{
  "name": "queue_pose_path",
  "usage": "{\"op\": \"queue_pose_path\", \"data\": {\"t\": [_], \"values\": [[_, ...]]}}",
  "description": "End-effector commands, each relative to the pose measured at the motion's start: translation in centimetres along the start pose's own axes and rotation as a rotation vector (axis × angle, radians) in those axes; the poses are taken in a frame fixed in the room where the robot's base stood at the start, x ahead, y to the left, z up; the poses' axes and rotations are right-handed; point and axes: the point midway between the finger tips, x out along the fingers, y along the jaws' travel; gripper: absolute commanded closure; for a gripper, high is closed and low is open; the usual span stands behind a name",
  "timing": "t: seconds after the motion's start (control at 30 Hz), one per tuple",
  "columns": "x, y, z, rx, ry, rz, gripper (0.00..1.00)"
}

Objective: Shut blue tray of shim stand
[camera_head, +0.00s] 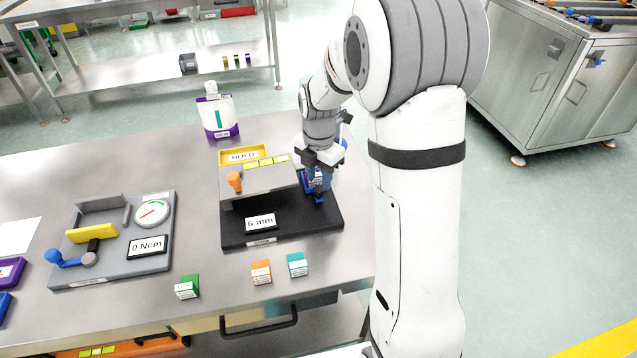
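The shim stand is a black base (290,226) with a grey block (262,182) on it, at the right part of the steel table. A "6 mm" label (260,222) stands at its front and a yellow "HOLD" sign (245,156) at its back. The blue tray (314,181) shows at the right side of the block, partly covered by my gripper. My gripper (317,190) points down at the blue tray, at or very close to it. Its fingers are small and mixed with blue parts, so I cannot tell if they are open or touching.
Left of the stand is a torque fixture (120,240) with a dial and a "0 Ncm" label. Green (187,286), orange (261,271) and teal (297,264) small boxes stand in front.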

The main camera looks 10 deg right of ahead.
Motion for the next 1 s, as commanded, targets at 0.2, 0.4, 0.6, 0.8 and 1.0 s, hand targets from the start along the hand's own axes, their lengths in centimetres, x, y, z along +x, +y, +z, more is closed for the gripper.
{"op": "queue_pose_path", "data": {"t": [0.2,0.4,0.6,0.8,1.0], "values": [[-3.6,0.1,0.1,-0.001,-0.003,0.003,0.65],[-4.7,0.1,0.0,-0.001,-0.001,0.000,0.65],[-4.7,0.1,0.0,-0.001,-0.001,0.000,0.65],[-4.7,0.1,0.0,0.000,-0.001,0.000,0.65],[-6.1,-1.3,-0.8,0.152,-0.011,0.017,0.65]]}}
